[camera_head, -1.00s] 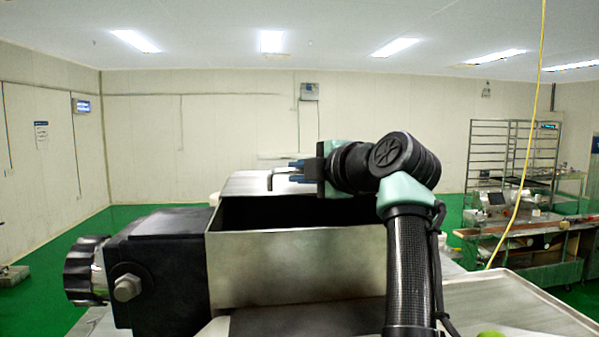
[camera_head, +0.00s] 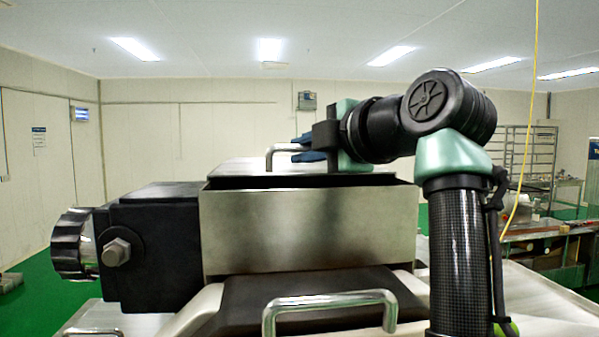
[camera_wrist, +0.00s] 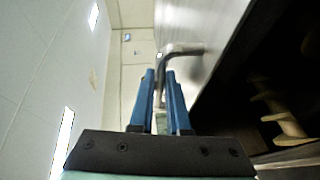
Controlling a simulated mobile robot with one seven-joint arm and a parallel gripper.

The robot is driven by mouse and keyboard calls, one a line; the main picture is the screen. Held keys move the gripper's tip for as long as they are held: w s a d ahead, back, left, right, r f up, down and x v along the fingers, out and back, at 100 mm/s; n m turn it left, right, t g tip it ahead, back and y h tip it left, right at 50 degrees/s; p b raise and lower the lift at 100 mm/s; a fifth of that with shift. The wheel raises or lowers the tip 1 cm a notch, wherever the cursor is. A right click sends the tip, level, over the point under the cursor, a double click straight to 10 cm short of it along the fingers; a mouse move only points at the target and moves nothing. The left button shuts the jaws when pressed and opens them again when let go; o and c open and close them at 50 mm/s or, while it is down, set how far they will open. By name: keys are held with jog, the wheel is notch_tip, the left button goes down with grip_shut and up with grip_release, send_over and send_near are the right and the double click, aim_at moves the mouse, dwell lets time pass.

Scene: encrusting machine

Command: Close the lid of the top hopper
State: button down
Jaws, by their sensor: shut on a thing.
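The top hopper (camera_head: 310,235) is a steel box in the middle of the head view. Its lid (camera_head: 240,167) is a pale metal plate at the hopper's top, with a narrow dark gap between it and the front rim. A bent metal handle (camera_head: 270,157) stands on the lid; it also shows in the wrist view (camera_wrist: 183,49). My gripper (camera_head: 303,149) has its blue fingers shut on this handle, and they show again in the wrist view (camera_wrist: 160,78). There, the dark hopper interior with a beige screw-like part (camera_wrist: 284,120) is visible beside the lid, so it is not fully covered.
A black block with a knob (camera_head: 75,243) sticks out at the hopper's left. A second metal handle (camera_head: 330,300) stands on a dark cover in front of the hopper. A yellow cord (camera_head: 533,100) hangs at the right, before a rack (camera_head: 530,160).

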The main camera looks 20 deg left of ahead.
jog(key=s+d+b, duration=0.2)
jog(key=s+b, duration=0.1)
jog(key=s, duration=0.3)
jog(key=shift+s+d, duration=0.25)
jog(key=shift+d, duration=0.05)
jog(key=shift+f, duration=0.1)
jog(key=c, duration=1.3)
grip_release()
jog(key=shift+o, duration=0.7)
jog(key=shift+s+d, duration=0.1)
jog(key=b+v, duration=0.5)
jog(key=v, duration=0.8)
jog(key=shift+s, duration=0.25)
jog(key=shift+d, duration=0.1)
